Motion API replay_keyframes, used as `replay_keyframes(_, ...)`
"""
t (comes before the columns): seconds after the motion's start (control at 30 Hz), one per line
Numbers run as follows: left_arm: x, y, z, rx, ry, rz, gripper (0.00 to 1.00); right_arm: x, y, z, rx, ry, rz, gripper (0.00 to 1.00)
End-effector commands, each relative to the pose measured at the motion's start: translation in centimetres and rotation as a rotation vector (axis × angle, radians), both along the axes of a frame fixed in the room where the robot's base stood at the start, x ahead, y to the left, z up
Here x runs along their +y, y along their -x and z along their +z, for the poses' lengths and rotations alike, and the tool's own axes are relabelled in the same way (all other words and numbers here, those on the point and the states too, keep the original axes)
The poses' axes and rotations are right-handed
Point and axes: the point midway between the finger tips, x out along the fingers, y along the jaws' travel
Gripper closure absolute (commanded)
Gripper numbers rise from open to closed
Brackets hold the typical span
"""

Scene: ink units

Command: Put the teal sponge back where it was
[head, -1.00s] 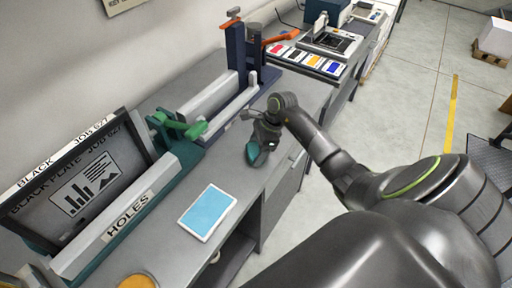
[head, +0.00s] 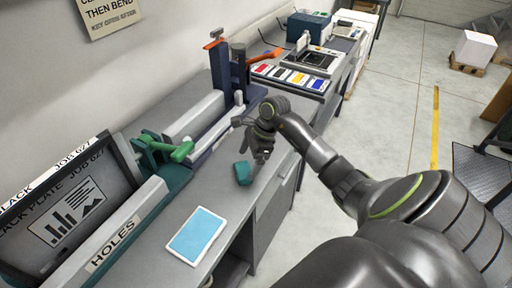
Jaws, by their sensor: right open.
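The teal sponge (head: 243,173) rests on the grey bench top (head: 215,190), near its right edge. My right gripper (head: 256,157) is open just above and beside the sponge, a little to its upper right. The jaws look empty and apart from the sponge, though the small gap is hard to judge. My left gripper is out of view.
A blue pad with a white border (head: 198,235) lies nearer on the bench. The plate frame labelled HOLES (head: 112,245) and a green clamp (head: 168,148) stand left. A blue press post with orange handle (head: 237,68) stands behind. Colour swatches (head: 290,77) lie further back.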

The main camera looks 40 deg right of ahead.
Motion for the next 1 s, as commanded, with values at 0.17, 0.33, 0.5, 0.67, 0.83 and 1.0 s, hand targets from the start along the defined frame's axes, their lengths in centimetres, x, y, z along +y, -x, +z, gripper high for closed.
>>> replay_keyframes(0.17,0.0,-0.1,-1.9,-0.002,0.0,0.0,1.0,-1.5,0.5,3.2,-0.004,0.006,0.002,0.11)
replay_keyframes(0.33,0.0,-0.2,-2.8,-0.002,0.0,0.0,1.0,-2.3,0.9,5.7,-0.002,0.004,0.001,0.11)
replay_keyframes(0.5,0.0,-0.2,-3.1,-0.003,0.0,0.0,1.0,-2.7,1.1,7.0,0.0,0.001,0.0,0.11)
replay_keyframes(0.67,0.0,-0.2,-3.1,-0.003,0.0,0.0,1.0,-2.8,1.2,7.4,0.001,0.0,0.0,0.11)
replay_keyframes(0.83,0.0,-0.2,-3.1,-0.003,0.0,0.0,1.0,-2.8,1.2,7.4,0.001,0.0,0.0,0.11)
replay_keyframes(1.0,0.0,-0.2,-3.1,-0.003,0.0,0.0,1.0,-2.8,1.2,7.3,0.001,0.0,0.0,0.11)
